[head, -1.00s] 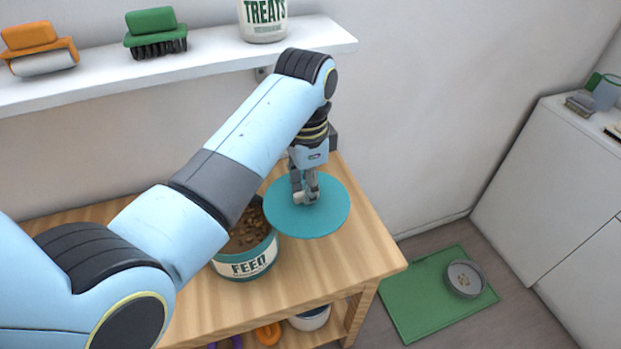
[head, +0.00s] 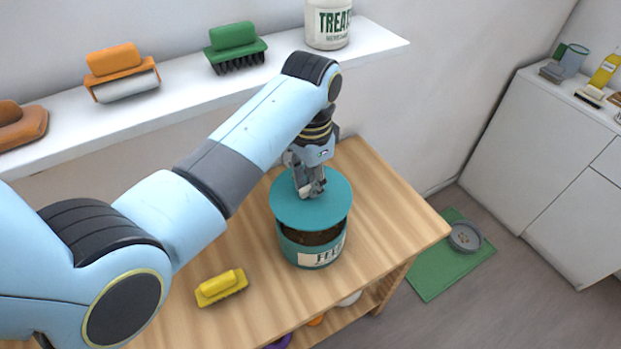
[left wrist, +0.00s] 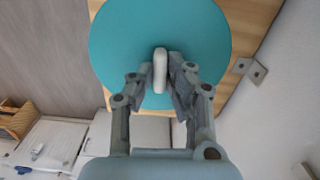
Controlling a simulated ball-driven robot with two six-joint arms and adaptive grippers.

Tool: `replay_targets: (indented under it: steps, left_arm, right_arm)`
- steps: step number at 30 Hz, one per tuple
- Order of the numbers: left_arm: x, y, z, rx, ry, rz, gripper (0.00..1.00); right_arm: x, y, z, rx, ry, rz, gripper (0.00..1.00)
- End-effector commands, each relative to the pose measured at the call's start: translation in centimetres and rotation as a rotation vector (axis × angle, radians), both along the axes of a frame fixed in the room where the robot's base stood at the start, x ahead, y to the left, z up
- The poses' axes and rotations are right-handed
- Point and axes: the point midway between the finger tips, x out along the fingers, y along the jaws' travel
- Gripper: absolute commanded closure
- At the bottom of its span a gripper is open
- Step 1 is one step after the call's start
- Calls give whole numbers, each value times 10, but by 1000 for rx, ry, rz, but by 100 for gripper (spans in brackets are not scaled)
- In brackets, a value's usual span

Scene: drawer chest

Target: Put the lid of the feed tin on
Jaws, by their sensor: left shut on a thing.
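The feed tin (head: 314,254) is a teal tin with a white label, standing on the wooden table, with brown feed showing inside. The round teal lid (head: 290,212) is above the tin, with a dark gap between it and the rim at the front. My left gripper (head: 312,190) is shut on the lid's handle from above. In the left wrist view the pale knob (left wrist: 160,70) sits between both fingers on the teal lid (left wrist: 120,40). The lid hides the tin in that view. My right gripper is in neither view.
A yellow brush (head: 221,287) lies on the wooden table (head: 385,215), left of the tin. A white shelf (head: 180,88) behind carries a treats tin (head: 328,25), a green brush (head: 235,48) and an orange roller (head: 120,72). The table right of the tin is clear.

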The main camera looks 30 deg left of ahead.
Motion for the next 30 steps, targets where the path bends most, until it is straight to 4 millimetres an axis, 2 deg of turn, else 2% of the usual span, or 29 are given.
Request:
replay_targets:
  steps: [11,24,30]
  left_arm:
    - [0,0,-4,0,0,-1,100]
    - [0,0,-40,0,1,-1,100]
    - [0,0,-50,0,-1,-1,100]
  right_arm:
    - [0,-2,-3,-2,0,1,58]
    - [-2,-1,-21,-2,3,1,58]
    - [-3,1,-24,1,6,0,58]
